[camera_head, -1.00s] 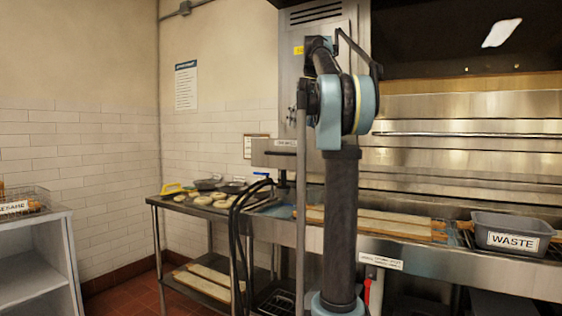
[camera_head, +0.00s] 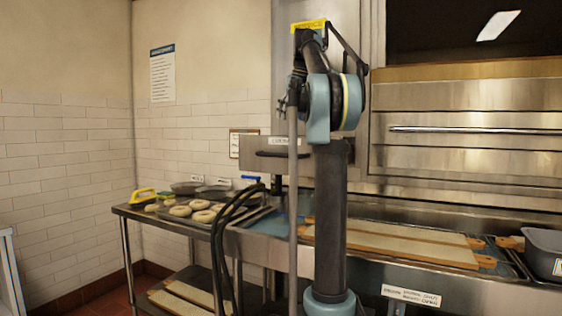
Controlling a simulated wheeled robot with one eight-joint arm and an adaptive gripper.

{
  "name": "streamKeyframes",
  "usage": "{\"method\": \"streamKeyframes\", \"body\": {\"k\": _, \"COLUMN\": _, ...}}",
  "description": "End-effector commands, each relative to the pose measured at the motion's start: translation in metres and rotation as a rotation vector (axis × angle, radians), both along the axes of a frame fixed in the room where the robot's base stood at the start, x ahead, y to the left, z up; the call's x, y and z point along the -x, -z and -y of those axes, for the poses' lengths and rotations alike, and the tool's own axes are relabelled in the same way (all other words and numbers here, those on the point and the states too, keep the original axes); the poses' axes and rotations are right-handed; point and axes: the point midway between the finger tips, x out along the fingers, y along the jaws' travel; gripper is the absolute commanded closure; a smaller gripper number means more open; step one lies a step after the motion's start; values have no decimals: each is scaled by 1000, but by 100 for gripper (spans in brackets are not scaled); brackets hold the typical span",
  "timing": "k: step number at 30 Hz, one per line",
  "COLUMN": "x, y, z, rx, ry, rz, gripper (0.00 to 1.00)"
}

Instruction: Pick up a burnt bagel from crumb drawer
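A steel drawer-like front (camera_head: 262,166) with a black handle and a small blurred label stands behind my arm, left of the middle. The label may read "crumb", but I cannot be sure. It looks closed and its inside is hidden. No burnt bagel shows; several pale bagels (camera_head: 202,216) lie on a tray on the left table. My arm stands upright in front of the counter. A small dark part beside its upper joint may be my gripper (camera_head: 292,92), apart from the drawer front. Its fingers cannot be made out.
A steel counter with long boards (camera_head: 400,243) runs to the right, with a grey bin (camera_head: 545,242) at its end. The left steel table (camera_head: 150,216) also holds dark pans (camera_head: 186,188) and a yellow-handled item (camera_head: 144,195). Black hoses (camera_head: 222,235) hang at its right end.

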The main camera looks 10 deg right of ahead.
Motion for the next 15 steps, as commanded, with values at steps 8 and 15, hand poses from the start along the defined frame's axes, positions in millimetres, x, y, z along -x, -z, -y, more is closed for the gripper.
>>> {"method": "streamKeyframes", "body": {"k": 8, "x": -10, "y": 40, "z": -10, "rx": 0, "ry": -5, "rz": 0, "gripper": 20}}
{"method": "streamKeyframes", "body": {"k": 15, "x": -20, "y": 78, "z": -16, "rx": 0, "ry": -4, "rz": 0, "gripper": 20}}
